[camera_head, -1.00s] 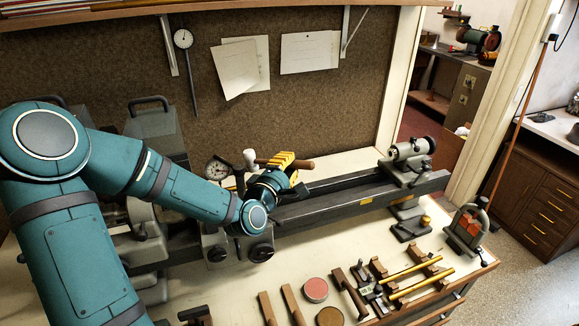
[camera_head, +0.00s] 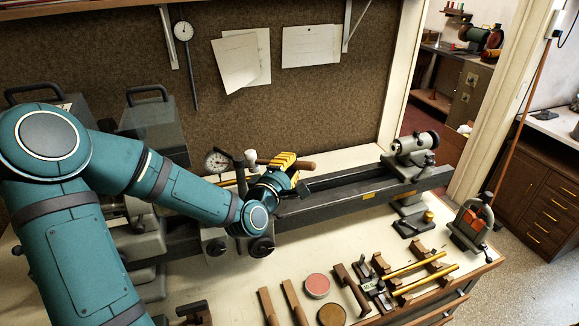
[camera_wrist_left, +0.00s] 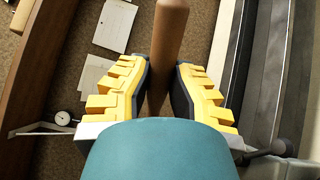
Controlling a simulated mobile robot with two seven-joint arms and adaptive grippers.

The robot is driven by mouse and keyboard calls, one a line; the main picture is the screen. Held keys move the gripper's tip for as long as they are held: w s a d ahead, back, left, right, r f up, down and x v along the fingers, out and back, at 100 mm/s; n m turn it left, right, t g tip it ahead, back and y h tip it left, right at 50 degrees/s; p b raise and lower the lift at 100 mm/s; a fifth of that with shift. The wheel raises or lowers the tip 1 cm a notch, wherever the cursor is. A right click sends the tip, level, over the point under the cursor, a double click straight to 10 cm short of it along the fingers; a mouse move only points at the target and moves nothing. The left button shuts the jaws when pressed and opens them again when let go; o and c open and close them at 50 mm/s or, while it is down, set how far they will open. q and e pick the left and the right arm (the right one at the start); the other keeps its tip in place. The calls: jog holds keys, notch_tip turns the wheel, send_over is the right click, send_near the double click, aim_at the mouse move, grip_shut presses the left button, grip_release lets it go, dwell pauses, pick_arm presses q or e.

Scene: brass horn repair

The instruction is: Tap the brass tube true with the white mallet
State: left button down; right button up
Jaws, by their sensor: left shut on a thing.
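My left gripper (camera_head: 286,162) is shut around the brown wooden handle (camera_head: 306,165) of the white mallet. The mallet's white head (camera_head: 251,160) shows just left of the yellow fingers, above the lathe bed. In the left wrist view the handle (camera_wrist_left: 169,45) runs between the yellow fingers (camera_wrist_left: 160,88); the head is hidden there. A short sliver of brass-coloured tube (camera_head: 228,183) shows behind my forearm at the lathe; most of it is hidden. I cannot tell whether the mallet touches it. My right gripper is not in view.
The lathe bed (camera_head: 352,195) runs right to a tailstock (camera_head: 413,145). A dial gauge (camera_head: 217,160) stands behind my arm. Two brass rods (camera_head: 425,280) lie on wooden rests at the front right, near hammers (camera_head: 350,288) and round tins (camera_head: 317,285). A pinboard stands behind.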

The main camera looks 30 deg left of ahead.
pick_arm(q)
jog(key=shift+f, duration=0.1)
jog(key=shift+f+b, duration=0.55)
jog(key=shift+f, duration=0.1)
jog(key=shift+r+p, duration=0.8)
jog(key=shift+r, duration=0.05)
jog(key=shift+f, duration=0.1)
jog(key=d+r+p, duration=0.1)
jog(key=d+r, duration=0.3)
jog(key=d, duration=0.3)
jog(key=shift+w, duration=0.25)
dwell(1.0)
jog(key=shift+r, duration=0.1)
